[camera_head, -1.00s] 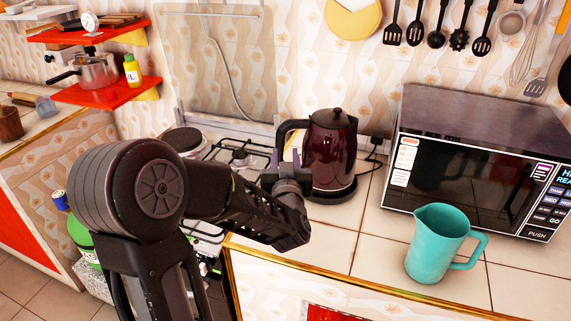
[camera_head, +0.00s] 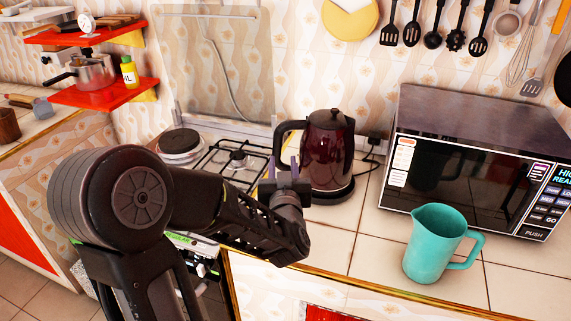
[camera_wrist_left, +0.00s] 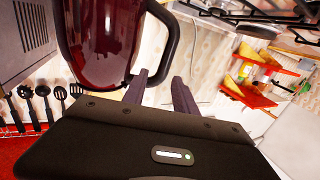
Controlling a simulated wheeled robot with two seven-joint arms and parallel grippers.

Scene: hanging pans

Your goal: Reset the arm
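My left arm comes in from the left in the head view. Its gripper (camera_head: 283,167) stands with its fingers pointing up, just left of and in front of the dark red kettle (camera_head: 328,150). The two fingers are apart with nothing between them. The gripper does not hold the handle. My right gripper is not in view.
A gas stove (camera_head: 235,160) lies behind my arm. A teal pitcher (camera_head: 436,245) stands on the counter in front of the microwave (camera_head: 465,165). Red shelves (camera_head: 105,92) with a pot are at the left. Utensils hang on the wall (camera_head: 300,70). Tiles between kettle and pitcher are clear.

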